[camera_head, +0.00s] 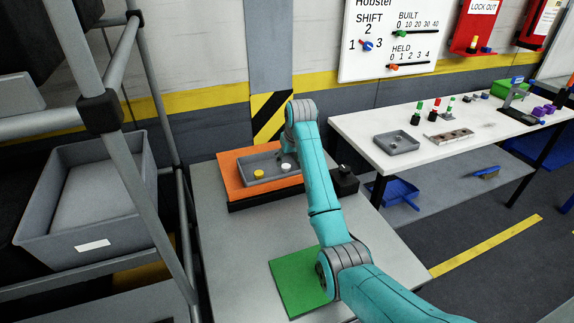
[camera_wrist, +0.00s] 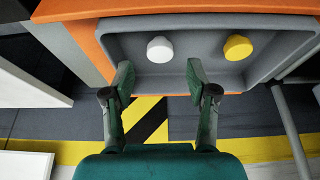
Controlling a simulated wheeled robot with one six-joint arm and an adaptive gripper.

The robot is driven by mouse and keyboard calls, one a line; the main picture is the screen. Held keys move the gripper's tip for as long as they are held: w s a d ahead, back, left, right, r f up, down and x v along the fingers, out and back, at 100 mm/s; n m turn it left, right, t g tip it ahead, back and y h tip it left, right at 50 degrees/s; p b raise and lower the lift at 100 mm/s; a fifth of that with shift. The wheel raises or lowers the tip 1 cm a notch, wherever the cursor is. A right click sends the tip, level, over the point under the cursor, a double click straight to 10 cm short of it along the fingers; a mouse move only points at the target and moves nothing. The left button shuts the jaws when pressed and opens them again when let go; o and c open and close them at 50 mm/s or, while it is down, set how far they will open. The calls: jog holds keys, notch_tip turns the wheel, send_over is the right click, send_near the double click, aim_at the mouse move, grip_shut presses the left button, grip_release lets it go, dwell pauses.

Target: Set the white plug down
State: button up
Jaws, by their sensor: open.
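The white plug (camera_head: 286,166) stands in a grey tray (camera_head: 248,184), to the right of a yellow plug (camera_head: 259,173). In the wrist view the white plug (camera_wrist: 160,49) is in the tray (camera_wrist: 200,80), with the yellow plug (camera_wrist: 237,47) to its right. My gripper (camera_wrist: 158,70) is open, and its two green fingertips are apart, one on each side of the line to the white plug. Nothing is held between them. The plug shows just beyond the fingertips. In the head view my teal arm hides most of the gripper.
The tray lies on an orange block (camera_head: 231,182) on a grey table (camera_head: 233,240). A black box (camera_head: 344,181) stands right of it. A green mat (camera_head: 294,283) lies at the front. A rack with a grey bin (camera_head: 85,222) stands left, and a white bench (camera_head: 362,138) right.

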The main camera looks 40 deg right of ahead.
jog(key=v, duration=0.7)
jog(key=shift+r, duration=0.15)
jog(key=shift+s, duration=0.1)
